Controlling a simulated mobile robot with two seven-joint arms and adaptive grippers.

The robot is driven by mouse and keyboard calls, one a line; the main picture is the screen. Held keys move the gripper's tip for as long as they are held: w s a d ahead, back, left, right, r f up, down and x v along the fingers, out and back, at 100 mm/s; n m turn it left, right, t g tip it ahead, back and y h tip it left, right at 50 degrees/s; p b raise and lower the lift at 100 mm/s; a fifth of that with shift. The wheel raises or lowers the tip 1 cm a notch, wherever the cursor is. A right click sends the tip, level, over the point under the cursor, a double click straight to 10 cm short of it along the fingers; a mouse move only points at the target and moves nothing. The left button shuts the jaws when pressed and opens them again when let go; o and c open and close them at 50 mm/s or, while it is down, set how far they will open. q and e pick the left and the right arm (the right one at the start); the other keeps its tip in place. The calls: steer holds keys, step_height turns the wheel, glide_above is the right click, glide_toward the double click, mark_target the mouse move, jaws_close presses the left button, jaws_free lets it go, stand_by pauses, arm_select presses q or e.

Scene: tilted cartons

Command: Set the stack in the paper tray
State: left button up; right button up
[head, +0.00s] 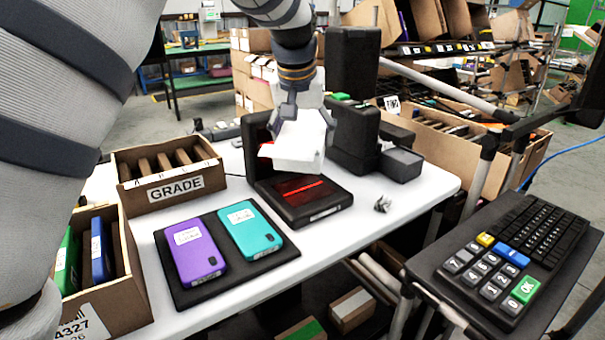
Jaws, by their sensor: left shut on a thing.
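My left gripper (303,122) is shut on a white stack (298,150) with a red patch at its left end. It holds the stack, slightly tilted, over the back of a flat black scanner-like unit (305,200) with a glowing red line. The gap beneath the stack is hard to judge. The gripper fingers hide part of the stack. I cannot tell for sure which thing is the paper tray; a black machine (355,140) with a grey-black box-like part (401,164) stands right of the stack. My right gripper is not in view.
A black mat (222,289) holds a purple device (194,252) and a teal device (250,229). A GRADE carton (175,195) and another carton (125,295) stand left. A small grey crumpled item (382,204) lies on the white table (425,195). A keypad (505,265) is at right.

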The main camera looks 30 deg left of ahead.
arm_select(q)
glide_toward(304, 185)
steer(key=x, duration=0.5)
steer(key=shift+w, duration=0.1)
steer(key=shift+f, duration=0.55)
steer(key=o, duration=1.8)
steer(key=shift+f, duration=0.1)
steer(key=shift+o, duration=0.5)
steer(key=shift+a, duration=0.1)
steer(key=shift+r, duration=0.25)
